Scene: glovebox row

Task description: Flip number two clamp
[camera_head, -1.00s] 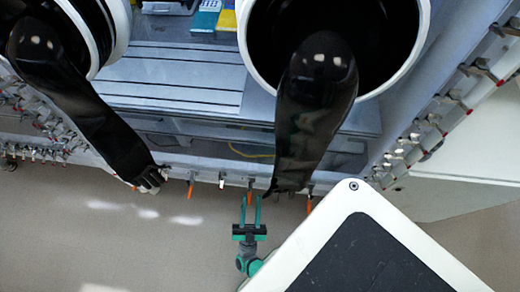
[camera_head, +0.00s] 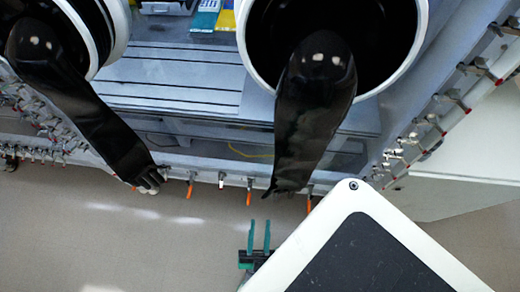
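A row of small clamps with orange handles hangs along the front rail of the glovebox: a left one (camera_head: 190,189), a middle one (camera_head: 249,196) and a right one (camera_head: 309,203). A pale-tipped clamp (camera_head: 221,181) sits between the left and middle ones. I cannot tell which is number two. My gripper (camera_head: 259,234) is below the middle clamp and slightly right of it, apart from the rail. Its two green fingers point up at the rail, parallel, with an empty gap between them. My wrist is partly hidden behind a white-edged dark panel.
Two black gloves hang from round ports; the right glove (camera_head: 312,120) ends close to the middle and right clamps, and the left glove (camera_head: 100,125) ends beside the left clamp. More clamps (camera_head: 430,120) line the right side rail. Open floor (camera_head: 120,235) lies left of my gripper.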

